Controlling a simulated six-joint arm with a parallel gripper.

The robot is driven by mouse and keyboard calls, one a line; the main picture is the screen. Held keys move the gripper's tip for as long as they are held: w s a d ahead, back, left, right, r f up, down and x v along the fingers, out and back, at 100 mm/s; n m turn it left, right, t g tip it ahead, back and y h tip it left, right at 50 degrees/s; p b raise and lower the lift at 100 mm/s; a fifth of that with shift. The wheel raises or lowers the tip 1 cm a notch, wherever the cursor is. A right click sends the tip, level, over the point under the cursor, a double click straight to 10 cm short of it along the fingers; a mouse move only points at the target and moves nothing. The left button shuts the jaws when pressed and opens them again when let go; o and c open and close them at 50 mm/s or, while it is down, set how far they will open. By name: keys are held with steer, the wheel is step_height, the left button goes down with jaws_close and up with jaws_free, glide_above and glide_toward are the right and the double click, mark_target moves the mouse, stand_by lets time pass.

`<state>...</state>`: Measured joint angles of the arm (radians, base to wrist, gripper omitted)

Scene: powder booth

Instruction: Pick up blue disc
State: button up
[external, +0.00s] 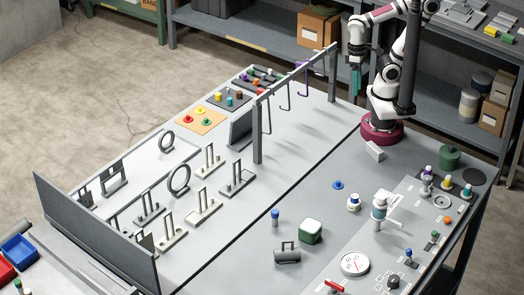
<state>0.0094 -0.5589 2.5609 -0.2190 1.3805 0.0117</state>
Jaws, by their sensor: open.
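The blue disc (338,185) is small, round and flat, with a small raised middle. My gripper (356,90) has teal fingers that point down. It is high up near the table's back edge, well away from the disc and apart from it. It is open, and nothing shows between its fingers. The disc is fully in view.
A rail with hanging hooks (297,76) stands left of my arm. A white block (374,151) lies near my base.

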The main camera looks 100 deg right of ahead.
steer(key=n+t+h, duration=0.7)
steer(key=n+h, duration=0.4)
steer(key=n, duration=1.8)
glide_above(342, 186)
steer(key=s, duration=0.5)
step_height(342, 186, down, 10)
steer(key=s+a+f+n+t, duration=0.1)
steer(key=s+a+f+n, duration=0.1)
steer(key=s+a+f+n+t+y, duration=0.1)
steer(key=s+a+n+t, duration=0.1)
steer(key=a, duration=0.1)
steer(key=s+a+f+n+t+y, duration=0.1)
steer(key=s+a+f+n, duration=0.1)
steer(key=shift+s+a+f+t, duration=0.15)
steer(key=shift+s+f+t, duration=0.15)
steer(key=shift+s+f, duration=0.1)
steer(key=shift+n+y, duration=0.3)
steer(key=x, duration=1.5)
steer(key=shift+d+f, duration=0.25)
steer(key=shift+f, duration=0.1)
jaws_close()
